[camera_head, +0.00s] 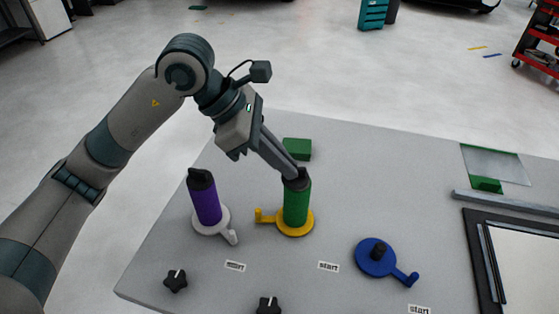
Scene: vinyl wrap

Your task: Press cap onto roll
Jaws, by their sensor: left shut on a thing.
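A green roll (296,206) stands upright on a yellow base (295,228) with a side hook. A black cap (299,181) sits at the top of the green roll. My left gripper (295,174) comes down from the upper left and is shut on this cap; the fingers hide part of it. Whether the cap is fully seated cannot be told. A purple roll (207,207) stands on a white base (209,224) to the left, with a black cap (200,177) on top. My right gripper is not in view.
A blue base (375,262) with a bare black peg stands to the right. Two black star knobs (176,281) lie near the front edge. A green block (297,149) is behind the green roll. A black-framed panel (520,262) and a green squeegee-like piece (487,185) are at the right.

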